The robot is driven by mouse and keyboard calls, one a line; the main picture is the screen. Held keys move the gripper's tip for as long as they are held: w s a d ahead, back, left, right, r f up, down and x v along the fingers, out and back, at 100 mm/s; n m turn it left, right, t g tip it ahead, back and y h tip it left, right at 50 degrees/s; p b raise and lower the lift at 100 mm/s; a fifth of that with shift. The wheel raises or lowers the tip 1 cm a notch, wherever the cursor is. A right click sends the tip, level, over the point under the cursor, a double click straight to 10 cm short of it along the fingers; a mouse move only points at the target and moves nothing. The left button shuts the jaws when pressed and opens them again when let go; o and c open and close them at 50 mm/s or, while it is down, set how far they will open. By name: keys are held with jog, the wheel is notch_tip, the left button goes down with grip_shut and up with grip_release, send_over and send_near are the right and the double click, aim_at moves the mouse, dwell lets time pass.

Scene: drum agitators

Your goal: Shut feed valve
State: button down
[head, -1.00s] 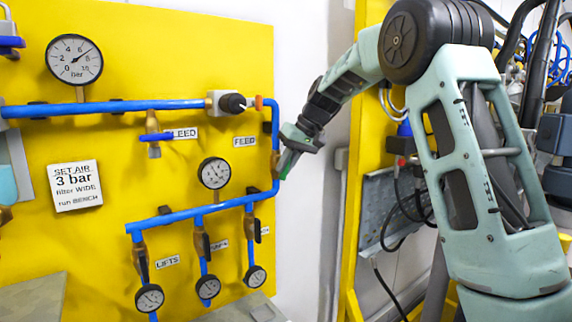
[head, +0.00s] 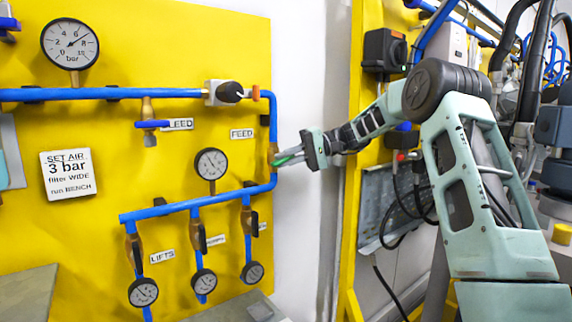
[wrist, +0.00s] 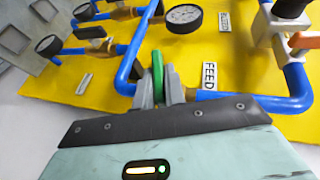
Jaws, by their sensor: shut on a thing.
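The feed valve (head: 273,152) is a small brass body in the blue vertical pipe at the board's right edge, beside the FEED label (head: 242,134). Its green lever (wrist: 157,74) stands between my gripper's fingers in the wrist view. My gripper (head: 284,160) is shut on this lever, just right of the pipe. In the wrist view my gripper (wrist: 160,92) hides part of the valve body. The lever appears to lie across the pipe, though its exact angle is hard to tell.
A gauge (head: 211,164) sits left of the feed pipe. A bleed valve with a blue handle (head: 151,124) and a black knob (head: 230,92) are above. Several small valves with gauges hang below. A yellow post (head: 352,190) stands right of the white wall gap.

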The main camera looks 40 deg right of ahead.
jog(key=shift+f+m+t+y+b, duration=0.15)
jog(key=shift+m+t+y+b, duration=0.35)
jog(key=shift+y+b, duration=0.65)
jog(key=shift+y, duration=0.45)
jog(key=c, duration=1.5)
grip_release()
jog(key=shift+o, duration=0.2)
jog(key=shift+d, duration=0.1)
jog(key=b+v, duration=0.2)
jog(key=v, duration=1)
jog(key=shift+b, duration=0.35)
